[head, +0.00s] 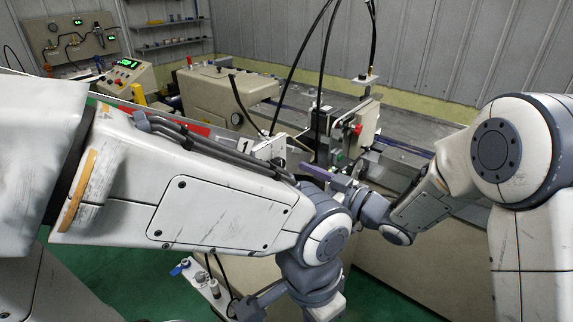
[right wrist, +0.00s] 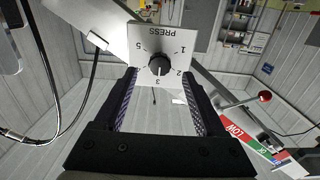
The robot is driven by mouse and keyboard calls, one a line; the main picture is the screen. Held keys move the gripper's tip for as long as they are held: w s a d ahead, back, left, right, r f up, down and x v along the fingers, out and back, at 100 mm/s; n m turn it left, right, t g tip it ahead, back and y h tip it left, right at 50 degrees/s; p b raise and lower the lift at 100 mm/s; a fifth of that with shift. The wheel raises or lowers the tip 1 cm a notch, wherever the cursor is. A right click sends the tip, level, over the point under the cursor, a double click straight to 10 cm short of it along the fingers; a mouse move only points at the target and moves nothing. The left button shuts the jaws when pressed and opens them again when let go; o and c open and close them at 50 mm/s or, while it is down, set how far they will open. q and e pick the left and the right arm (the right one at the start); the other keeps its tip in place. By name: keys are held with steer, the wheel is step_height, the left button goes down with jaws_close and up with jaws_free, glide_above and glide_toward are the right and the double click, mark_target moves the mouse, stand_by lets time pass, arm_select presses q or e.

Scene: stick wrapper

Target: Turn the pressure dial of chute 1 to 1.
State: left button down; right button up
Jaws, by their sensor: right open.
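The pressure dial, a black knob (right wrist: 159,66) on a white plate marked PRESS (right wrist: 172,42) with numbers around it, is ahead of my right gripper in the right wrist view. The numbers appear upside down; I cannot read the pointer setting for sure. In the head view a white plate with a 1 (head: 245,148) marks chute 1, with a small dial plate (head: 268,150) beside it. My right gripper (head: 325,173) is open, its fingers either side of the knob's line, apparently short of it. My left gripper (head: 268,303) hangs low; its jaws are unclear.
Black hoses (head: 327,80) hang by the chute. A red knob (head: 358,130) sits on the unit to the right. A control box (head: 125,78) stands at the back left. The right wrist view shows a LOW label strip (right wrist: 235,130) and a red-tipped lever (right wrist: 264,97).

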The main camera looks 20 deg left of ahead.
mark_target(282, 166)
steer(key=shift+p+x, duration=0.45)
steer(key=shift+x, duration=1.6)
jaws_close()
steer(key=shift+f+b, duration=0.1)
steer(key=shift+b, duration=0.4)
steer(key=n+b, duration=0.4)
steer(key=b, duration=0.2)
steer(key=n+b, duration=0.4)
steer(key=b, duration=0.2)
steer(key=shift+f, duration=0.2)
steer(key=n+b, duration=1.1)
steer(key=b, duration=0.1)
steer(key=shift+r, duration=0.15)
steer(key=n+b, duration=0.4)
steer(key=shift+w+r+n, duration=0.1)
steer(key=shift+r+n, duration=0.1)
steer(key=shift+n, duration=0.2)
steer(key=shift+b, duration=0.3)
